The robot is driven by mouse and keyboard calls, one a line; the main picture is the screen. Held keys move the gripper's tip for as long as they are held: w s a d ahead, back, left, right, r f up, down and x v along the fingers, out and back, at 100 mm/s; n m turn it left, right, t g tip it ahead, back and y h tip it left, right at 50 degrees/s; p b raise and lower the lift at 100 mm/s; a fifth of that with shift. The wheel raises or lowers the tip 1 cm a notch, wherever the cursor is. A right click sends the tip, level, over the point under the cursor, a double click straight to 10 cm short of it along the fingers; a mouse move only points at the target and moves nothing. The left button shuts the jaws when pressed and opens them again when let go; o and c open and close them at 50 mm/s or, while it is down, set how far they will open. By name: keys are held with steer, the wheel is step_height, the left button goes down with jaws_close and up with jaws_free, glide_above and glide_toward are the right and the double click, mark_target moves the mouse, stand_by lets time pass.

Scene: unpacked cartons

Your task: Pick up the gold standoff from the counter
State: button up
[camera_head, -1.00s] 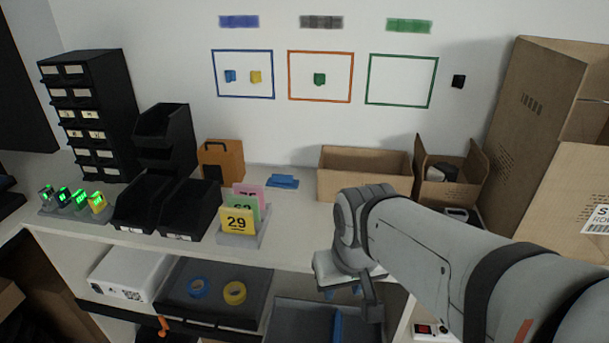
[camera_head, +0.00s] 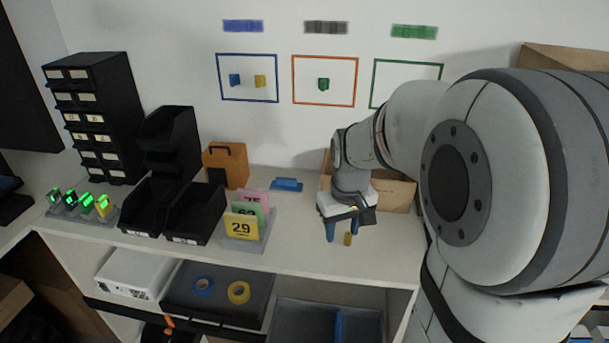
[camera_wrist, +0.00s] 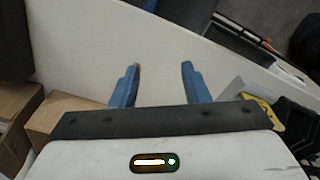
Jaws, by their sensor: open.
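The gold standoff (camera_head: 348,239) stands on the white counter (camera_head: 297,240) near its front edge in the head view. My gripper (camera_head: 341,230) is above the counter with its blue fingers pointing down, close to the standoff. In the wrist view, my gripper (camera_wrist: 160,70) is open, with bare counter between the fingers. A small gold bit of the standoff (camera_wrist: 137,66) shows at the tip of the left finger, which seems to hide the rest. I cannot tell whether they touch.
Number cards in a holder (camera_head: 245,220) stand left of my gripper. A cardboard box (camera_head: 397,193) is behind it, partly hidden by my arm. A blue item (camera_head: 286,184) lies farther back. The counter between the card holder and my gripper is clear.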

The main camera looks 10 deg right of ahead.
steer(key=g+p, duration=0.1)
steer(key=p, duration=0.1)
glide_above(349, 234)
steer(key=f, duration=0.3)
steer(key=shift+w+d+f+n, duration=0.1)
steer(key=shift+d+f+n, duration=0.1)
steer(key=shift+f+n, duration=0.1)
steer(key=shift+f, duration=0.35)
steer(key=f+p, duration=0.1)
steer(key=f, duration=0.6)
steer(key=shift+a+f, duration=0.1)
steer(key=shift+a, duration=0.1)
jaws_close()
